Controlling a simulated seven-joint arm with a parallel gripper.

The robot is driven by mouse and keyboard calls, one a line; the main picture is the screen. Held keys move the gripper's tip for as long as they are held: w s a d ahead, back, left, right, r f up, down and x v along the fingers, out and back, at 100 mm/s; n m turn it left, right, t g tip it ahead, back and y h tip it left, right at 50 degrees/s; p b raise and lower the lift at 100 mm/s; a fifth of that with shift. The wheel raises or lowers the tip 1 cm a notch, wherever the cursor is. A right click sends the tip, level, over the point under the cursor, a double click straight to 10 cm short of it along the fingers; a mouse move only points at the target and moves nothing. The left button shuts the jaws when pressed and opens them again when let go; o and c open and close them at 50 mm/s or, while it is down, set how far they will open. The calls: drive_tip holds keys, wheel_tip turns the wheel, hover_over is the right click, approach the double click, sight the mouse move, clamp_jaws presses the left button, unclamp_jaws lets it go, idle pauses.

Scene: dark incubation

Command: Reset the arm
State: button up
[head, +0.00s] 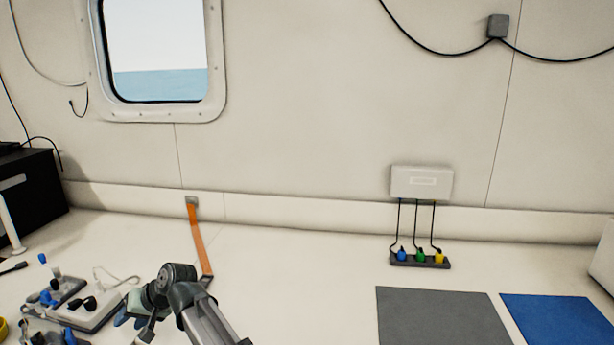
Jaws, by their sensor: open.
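My arm (208,318) reaches in from the bottom edge, left of centre, and bends at a dark round joint. My gripper (146,331) is at its end, low in the picture and pointing down and left. It is small and partly hidden in this view, open, with nothing seen held in it. It is just right of a cluttered group of small items on the white worktop (290,270).
Left of my gripper is a light grey device (92,316) with blue and black parts. An orange strap (198,240) runs down behind my arm. A dark holder (420,262) carries blue, green and yellow plugs. A grey mat (440,318) and blue mat (560,320) lie right.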

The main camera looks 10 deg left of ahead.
drive_tip(key=s+d+m+t+y, duration=0.1)
drive_tip(key=s+d+m+y, duration=0.1)
drive_tip(key=d+y, duration=0.3)
drive_tip(key=s+d+f+n+g+h, duration=0.1)
drive_tip(key=s+f, duration=0.4)
drive_tip(key=f, duration=0.3)
drive_tip(key=s+d+f+n+g+h, duration=0.1)
drive_tip(key=s+f+n, duration=0.1)
drive_tip(key=s+f, duration=0.45)
drive_tip(key=s+d+f+n+g+h, duration=0.1)
drive_tip(key=s+d+f+g+h, duration=0.2)
drive_tip(key=d+f, duration=1.15)
drive_tip(key=s+d+f+g+h, duration=0.25)
drive_tip(key=d+f+h, duration=0.25)
drive_tip(key=d+f, duration=0.95)
drive_tip(key=s+d+f+m+h, duration=0.1)
drive_tip(key=d+f+m, duration=0.2)
drive_tip(key=d, duration=0.7)
drive_tip(key=s+d+f+m+h, duration=0.1)
drive_tip(key=s+d+f+m, duration=0.1)
drive_tip(key=d, duration=0.8)
drive_tip(key=s+d+f+m+h, duration=0.1)
drive_tip(key=d+f, duration=0.4)
drive_tip(key=d, duration=0.6)
drive_tip(key=m+h, duration=0.1)
drive_tip(key=m, duration=0.1)
drive_tip(key=shift+s+m, duration=0.3)
drive_tip(key=shift+m, duration=0.1)
